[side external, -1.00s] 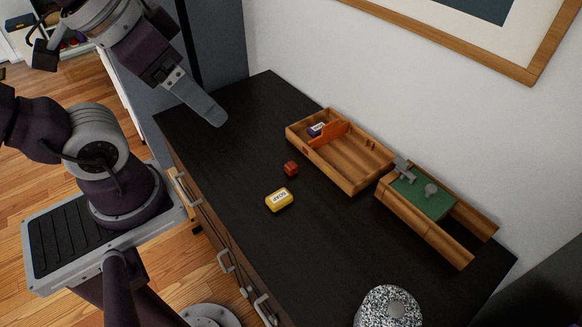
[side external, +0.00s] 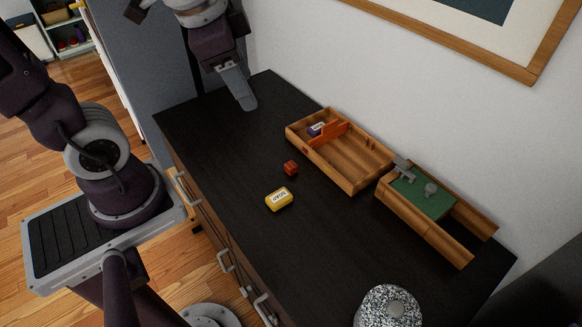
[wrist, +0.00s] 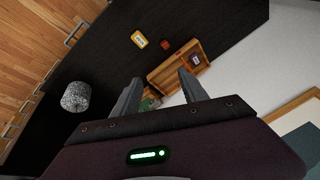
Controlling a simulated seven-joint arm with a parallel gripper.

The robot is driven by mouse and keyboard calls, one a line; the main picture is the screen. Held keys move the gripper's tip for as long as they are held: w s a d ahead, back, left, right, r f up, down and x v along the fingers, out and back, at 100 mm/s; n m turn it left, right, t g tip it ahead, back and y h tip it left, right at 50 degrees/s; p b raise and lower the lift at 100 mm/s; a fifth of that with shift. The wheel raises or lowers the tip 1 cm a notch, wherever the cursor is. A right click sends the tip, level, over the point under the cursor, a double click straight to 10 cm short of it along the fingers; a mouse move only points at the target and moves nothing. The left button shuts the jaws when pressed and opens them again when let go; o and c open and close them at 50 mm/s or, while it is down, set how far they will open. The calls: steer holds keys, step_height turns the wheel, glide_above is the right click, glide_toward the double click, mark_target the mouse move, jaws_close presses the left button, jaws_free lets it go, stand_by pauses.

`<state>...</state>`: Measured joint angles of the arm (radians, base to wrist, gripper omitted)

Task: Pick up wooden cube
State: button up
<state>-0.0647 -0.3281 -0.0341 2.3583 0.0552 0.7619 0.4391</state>
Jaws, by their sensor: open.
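The wooden cube (side external: 291,168) is small and reddish-brown. It sits on the dark desk top (side external: 215,150), just left of the wooden tray and above the yellow soap. It also shows in the wrist view (wrist: 165,44), beyond the fingertips. My gripper (side external: 246,104) is above the back left part of the desk, apart from the cube. In the wrist view my gripper (wrist: 160,85) shows two spread fingers with nothing between them. The side view shows the fingers nearly overlapping.
A yellow soap (side external: 279,199) lies near the cube. A wooden tray (side external: 364,186) holds a small purple item and an orange divider. A wooden box with a green panel (side external: 428,203) stands right of it. A speckled round object (side external: 372,309) is at the front. The wall borders the back.

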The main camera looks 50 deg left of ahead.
steer(key=w+a+f+m+g, duration=0.2)
steer(key=w+f+m, duration=0.4)
steer(key=w+f, duration=0.2)
steer(key=m+g, duration=0.1)
steer(key=m, duration=0.2)
glide_toward(291, 164)
steer(key=m, duration=0.2)
steer(key=w+f+m+g, duration=0.1)
steer(key=shift+w+d+f+m+h, duration=0.1)
steer(key=shift+f+m+h, duration=0.2)
steer(key=shift+m, duration=0.1)
steer(key=f, duration=0.7)
steer(key=shift+s+a+f, duration=0.2)
steer(key=shift+a+f, duration=0.05)
steer(key=shift+a, duration=0.05)
jaws_close()
